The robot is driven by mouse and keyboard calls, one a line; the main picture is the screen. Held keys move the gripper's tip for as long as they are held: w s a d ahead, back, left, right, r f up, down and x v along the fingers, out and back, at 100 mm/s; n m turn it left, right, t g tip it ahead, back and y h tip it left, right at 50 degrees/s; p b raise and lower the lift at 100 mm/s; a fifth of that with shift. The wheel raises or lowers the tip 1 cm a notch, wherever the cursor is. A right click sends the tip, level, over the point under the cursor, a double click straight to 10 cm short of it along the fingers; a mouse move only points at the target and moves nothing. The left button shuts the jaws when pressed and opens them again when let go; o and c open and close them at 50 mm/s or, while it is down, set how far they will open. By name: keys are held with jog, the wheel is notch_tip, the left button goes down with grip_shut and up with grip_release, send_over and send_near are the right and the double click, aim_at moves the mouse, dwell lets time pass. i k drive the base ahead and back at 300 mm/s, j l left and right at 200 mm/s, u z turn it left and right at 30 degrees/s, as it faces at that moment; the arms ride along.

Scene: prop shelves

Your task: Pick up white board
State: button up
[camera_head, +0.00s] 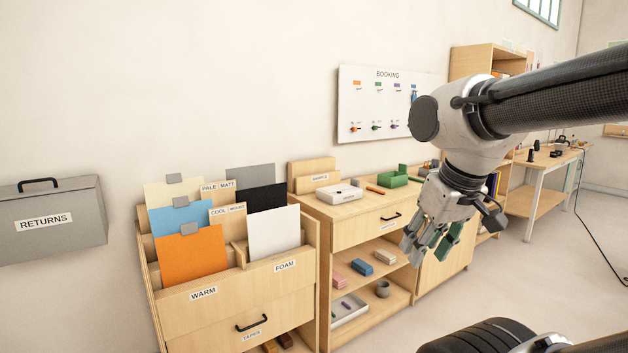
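The white board (273,232) stands upright in the front right slot of the wooden rack, above the label FOAM. Its lower edge is hidden behind the rack's front panel. A black board (266,198) and a grey board (251,177) stand behind it. My gripper (425,258) hangs to the right, in front of the wooden shelf unit, well apart from the white board. Its fingers point down and look spread, with nothing seen between them.
The wooden rack (200,325) also holds orange (192,258), blue (180,217) and cream (174,192) boards with grey clips at left. A grey RETURNS box (45,245) is on the wall. The shelf unit (345,212) adjoins the rack at right. Floor is clear further right.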

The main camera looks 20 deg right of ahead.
aim_at(272, 233)
jog(key=i+l+u, duration=0.5)
jog(key=i+l, duration=1.1)
jog(key=i, duration=0.1)
